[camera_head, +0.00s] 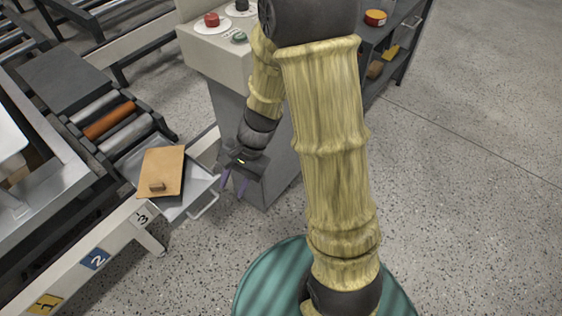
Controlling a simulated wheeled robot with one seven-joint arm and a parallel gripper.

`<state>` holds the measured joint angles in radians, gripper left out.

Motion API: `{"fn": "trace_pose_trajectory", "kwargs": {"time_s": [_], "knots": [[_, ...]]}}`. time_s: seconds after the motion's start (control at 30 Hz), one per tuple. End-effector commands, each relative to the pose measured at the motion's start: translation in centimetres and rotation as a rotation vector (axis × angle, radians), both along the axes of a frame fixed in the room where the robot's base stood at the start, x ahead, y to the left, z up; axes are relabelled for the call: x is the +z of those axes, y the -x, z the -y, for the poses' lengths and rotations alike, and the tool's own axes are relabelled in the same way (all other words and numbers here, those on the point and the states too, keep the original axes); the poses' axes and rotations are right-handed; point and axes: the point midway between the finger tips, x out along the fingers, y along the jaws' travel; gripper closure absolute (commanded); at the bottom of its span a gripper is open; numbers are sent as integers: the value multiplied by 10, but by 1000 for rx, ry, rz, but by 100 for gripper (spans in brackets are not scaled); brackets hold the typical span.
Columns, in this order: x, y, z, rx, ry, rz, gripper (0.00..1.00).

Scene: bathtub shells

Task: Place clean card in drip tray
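A tan rectangular card (168,165) with a small brown block (157,187) on its face shows at the left. It overlaps the grey metal tray (203,182), which looks like the drip tray and has a handle at its front right. A dark edge shows under the card's right side; I cannot tell whether the card rests flat on the tray floor. My gripper (234,187) points down just right of the tray, apart from the card. Its two purple fingers are spread, with nothing visible between them.
A roller conveyor (110,122) and a pale frame with numbered labels (95,259) run along the left. A control pedestal (215,60) with buttons stands close behind my gripper. A dark shelf (392,60) stands behind my arm. The floor at right is clear.

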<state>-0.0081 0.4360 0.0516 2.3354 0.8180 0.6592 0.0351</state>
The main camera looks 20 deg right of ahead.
Motion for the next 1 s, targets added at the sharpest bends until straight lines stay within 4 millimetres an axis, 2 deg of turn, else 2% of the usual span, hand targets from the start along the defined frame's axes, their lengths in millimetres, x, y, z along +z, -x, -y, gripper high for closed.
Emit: {"fn": "trace_pose_trajectory", "kwargs": {"time_s": [0.03, 0.2, 0.4, 0.53, 0.87, 1.0], "knots": [[9, 7, 14, 67, 55, 59, 66], [32, 22, 61, 307, 244, 248, 66], [60, 30, 101, 554, 432, 452, 66], [69, 32, 111, 634, 486, 513, 66], [71, 32, 112, 647, 494, 519, 66], [84, 32, 112, 646, 493, 518, 66]]}}
